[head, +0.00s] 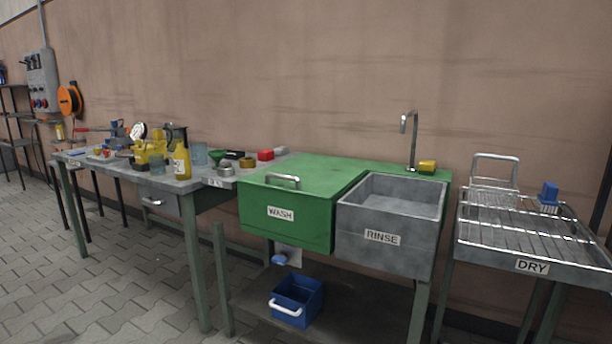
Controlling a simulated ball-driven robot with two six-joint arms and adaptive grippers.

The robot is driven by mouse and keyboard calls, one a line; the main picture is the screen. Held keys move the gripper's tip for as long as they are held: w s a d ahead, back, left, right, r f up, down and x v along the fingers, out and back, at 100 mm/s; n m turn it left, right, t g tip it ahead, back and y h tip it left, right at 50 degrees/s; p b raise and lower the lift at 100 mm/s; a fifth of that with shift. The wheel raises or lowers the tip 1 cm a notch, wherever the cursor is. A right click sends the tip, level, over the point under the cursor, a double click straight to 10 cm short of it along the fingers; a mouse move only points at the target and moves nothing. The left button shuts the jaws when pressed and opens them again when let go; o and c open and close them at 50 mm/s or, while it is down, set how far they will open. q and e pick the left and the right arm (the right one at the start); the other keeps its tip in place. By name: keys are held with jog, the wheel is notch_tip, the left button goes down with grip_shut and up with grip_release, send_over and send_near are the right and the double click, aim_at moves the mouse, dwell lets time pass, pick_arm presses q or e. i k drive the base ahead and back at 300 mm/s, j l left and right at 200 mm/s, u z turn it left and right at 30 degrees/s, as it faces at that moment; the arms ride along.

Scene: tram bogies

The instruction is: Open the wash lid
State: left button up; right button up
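The wash lid (304,175) is the flat green top of the green wash box (310,222), which bears a WASH label. The lid lies flat and closed. A light metal handle (283,178) stands up near its front left edge. Neither of my grippers shows in the head view, and nothing touches the lid or its handle.
A grey rinse basin (392,235) with a tap (410,135) adjoins the wash box on the right. A wire drying rack (520,230) stands further right. A cluttered workbench (190,186) stands left. A blue bin (297,298) sits below. Paved floor is clear in front left.

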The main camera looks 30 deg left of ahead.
aim_at(312, 178)
jog(key=i+j+u, duration=0.2)
jog(key=j, duration=0.3)
jog(key=i+j+u, duration=0.2)
jog(key=i+j, duration=0.2)
